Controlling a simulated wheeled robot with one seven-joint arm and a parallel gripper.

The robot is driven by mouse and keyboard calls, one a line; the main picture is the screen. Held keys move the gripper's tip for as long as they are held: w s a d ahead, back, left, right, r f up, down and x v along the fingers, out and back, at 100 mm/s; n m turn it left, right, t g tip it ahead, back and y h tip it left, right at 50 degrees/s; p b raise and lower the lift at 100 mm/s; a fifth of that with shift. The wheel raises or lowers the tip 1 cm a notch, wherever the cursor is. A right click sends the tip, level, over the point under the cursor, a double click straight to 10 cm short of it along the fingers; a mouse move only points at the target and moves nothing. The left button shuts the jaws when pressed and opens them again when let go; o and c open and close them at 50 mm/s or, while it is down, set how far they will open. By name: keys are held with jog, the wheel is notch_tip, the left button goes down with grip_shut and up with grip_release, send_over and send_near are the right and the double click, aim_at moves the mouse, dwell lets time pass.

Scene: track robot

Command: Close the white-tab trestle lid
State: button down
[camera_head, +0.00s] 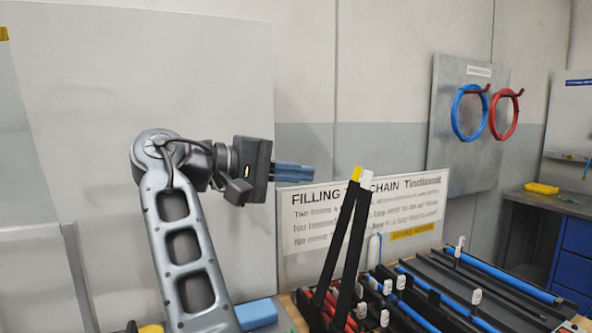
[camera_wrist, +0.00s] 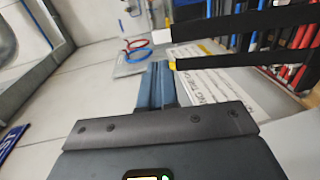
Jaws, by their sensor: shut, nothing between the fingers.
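The white-tab lid (camera_head: 353,250) is a long black bar standing raised and tilted, with a white tab (camera_head: 366,180) at its top end. Just left of it stands another raised black lid with a yellow tab (camera_head: 356,174). Both lids also show in the wrist view, the white-tab one (camera_wrist: 240,22) above the yellow-tab one (camera_wrist: 235,57). My gripper (camera_head: 308,173) is shut and empty, pointing right, left of the raised tabs in the head view. In the wrist view its fingers (camera_wrist: 157,72) lie together beside the yellow tab, with a small visible gap.
Black trestles with red and blue lengths and several white clips (camera_head: 476,297) fill the lower right. A white sign (camera_head: 300,225) stands behind the lids. Blue and red rings (camera_head: 470,112) hang on a grey board. The space above the lids looks clear.

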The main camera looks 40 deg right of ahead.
aim_at(366, 178)
jog(key=p+x, duration=0.2)
jog(key=x, duration=0.9)
jog(key=shift+s, duration=0.1)
